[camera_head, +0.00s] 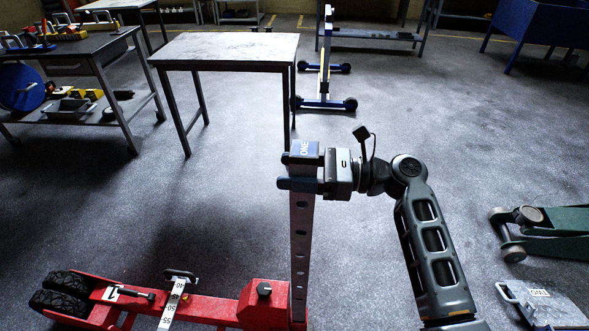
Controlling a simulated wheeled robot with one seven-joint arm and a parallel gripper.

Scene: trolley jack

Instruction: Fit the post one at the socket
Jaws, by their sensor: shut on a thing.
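Post one (301,225) is a tall grey bar with a row of holes and a blue top marked ONE. It stands about upright. My gripper (297,172) is shut on the post near its top, with my arm reaching in from the right. The red trolley jack (215,308) lies along the lower left, with a label marked 1. The post's lower end is at the right side of the jack's red block (263,304). The socket opening is not clearly visible, and I cannot tell whether the post is inside it.
An empty table (228,48) stands behind the post. A tool bench (85,45) is at the upper left. A blue wheeled stand (325,75) is at the back. A green jack (555,232) and a grey piece marked TWO (548,302) lie at the right. Open floor lies between.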

